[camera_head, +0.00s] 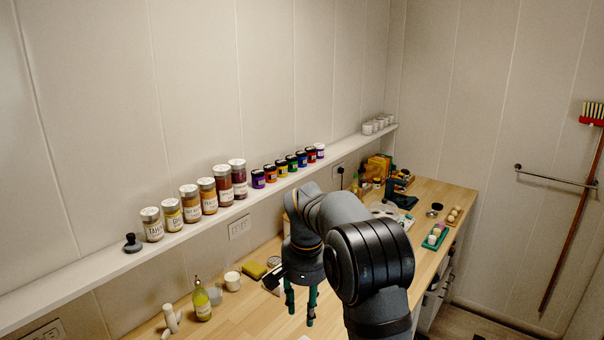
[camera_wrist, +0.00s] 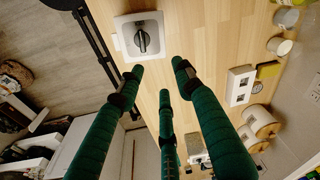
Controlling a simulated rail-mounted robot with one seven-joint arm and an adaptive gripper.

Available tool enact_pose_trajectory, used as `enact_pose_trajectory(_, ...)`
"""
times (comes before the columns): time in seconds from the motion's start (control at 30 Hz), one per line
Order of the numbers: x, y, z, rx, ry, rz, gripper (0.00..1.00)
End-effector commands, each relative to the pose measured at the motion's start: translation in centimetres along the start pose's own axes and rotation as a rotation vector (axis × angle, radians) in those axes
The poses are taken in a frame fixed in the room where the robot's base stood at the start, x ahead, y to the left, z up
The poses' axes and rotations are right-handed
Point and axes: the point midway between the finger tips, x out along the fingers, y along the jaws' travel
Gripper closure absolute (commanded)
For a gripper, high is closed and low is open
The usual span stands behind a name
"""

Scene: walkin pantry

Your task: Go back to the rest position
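My gripper (camera_head: 301,302) hangs fingers-down over the wooden counter (camera_head: 240,318), left of my dark arm links in the head view. Its green fingers are spread apart. In the wrist view my gripper (camera_wrist: 160,78) shows three green fingers with nothing between their tips. Bare wood and a white square plate with a dark knob (camera_wrist: 141,38) lie beyond the tips. My arm hides part of the counter in the head view.
A wall shelf (camera_head: 90,272) carries several spice jars (camera_head: 207,196) and small coloured jars (camera_head: 291,163). A green-yellow bottle (camera_head: 202,303), a white cup (camera_head: 232,281) and a sponge (camera_head: 253,270) stand left of my gripper. Egg-like items in a green tray (camera_head: 436,236) sit at right.

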Motion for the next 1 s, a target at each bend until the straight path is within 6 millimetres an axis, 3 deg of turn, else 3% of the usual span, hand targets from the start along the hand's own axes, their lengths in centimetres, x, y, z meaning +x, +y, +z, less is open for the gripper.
enact_pose_trajectory(0.17, 3.4, -0.5, 0.2, -0.294, 0.011, -0.009, 0.65)
enact_pose_trajectory(0.5, 9.4, 0.9, 4.5, -0.368, -0.120, 0.006, 0.65)
enact_pose_trajectory(1.0, 9.7, 0.7, 4.8, 0.351, -0.109, 0.046, 0.65)
